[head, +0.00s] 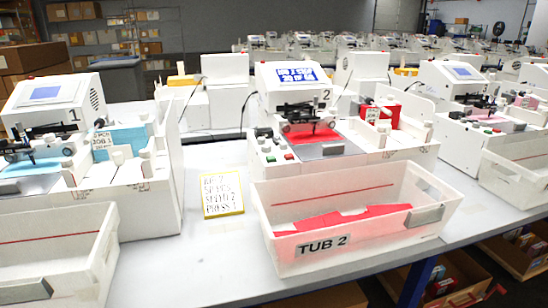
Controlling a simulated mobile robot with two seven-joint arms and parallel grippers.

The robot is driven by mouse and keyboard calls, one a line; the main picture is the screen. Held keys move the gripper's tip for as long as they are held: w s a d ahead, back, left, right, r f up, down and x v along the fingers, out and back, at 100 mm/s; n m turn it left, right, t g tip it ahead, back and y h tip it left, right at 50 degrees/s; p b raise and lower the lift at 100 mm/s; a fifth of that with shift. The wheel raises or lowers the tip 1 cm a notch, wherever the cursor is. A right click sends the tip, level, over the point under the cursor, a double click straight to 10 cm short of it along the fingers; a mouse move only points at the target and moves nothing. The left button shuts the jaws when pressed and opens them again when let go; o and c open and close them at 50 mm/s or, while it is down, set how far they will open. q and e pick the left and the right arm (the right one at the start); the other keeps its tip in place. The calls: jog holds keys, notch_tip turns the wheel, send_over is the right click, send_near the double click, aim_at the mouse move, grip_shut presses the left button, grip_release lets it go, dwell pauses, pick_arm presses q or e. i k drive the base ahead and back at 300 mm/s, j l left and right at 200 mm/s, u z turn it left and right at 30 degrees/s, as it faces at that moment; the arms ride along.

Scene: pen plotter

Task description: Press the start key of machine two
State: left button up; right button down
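Machine two (278,98) is a white pen plotter in the middle of the head view, marked "2" on its front. Its tilted screen (296,74) is lit blue with white lettering. On the low panel at its left front sit a green key (270,158) and a red key (289,156), with small dark controls behind them. Any lettering on the keys is too small to read. Red material lies on its bed under the pen carriage (308,115). Neither of my grippers is in view.
A clear tub (350,253) labelled "TUB 2", holding red sheets, stands in front of machine two. A yellow-edged handwritten note (222,194) lies left of it. Machine one (50,100) stands left, machine three (452,98) right. The white table (200,250) is bare between tubs.

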aim_at(272, 159)
jog(key=i+l, duration=0.1)
jog(key=l, duration=0.35)
jog(key=i+l, duration=0.1)
jog(key=l, duration=0.4)
jog(key=i+l, duration=0.15)
jog(key=l, duration=0.3)
jog(key=i+l, duration=0.1)
jog(key=l, duration=0.4)
jog(key=u, duration=1.55)
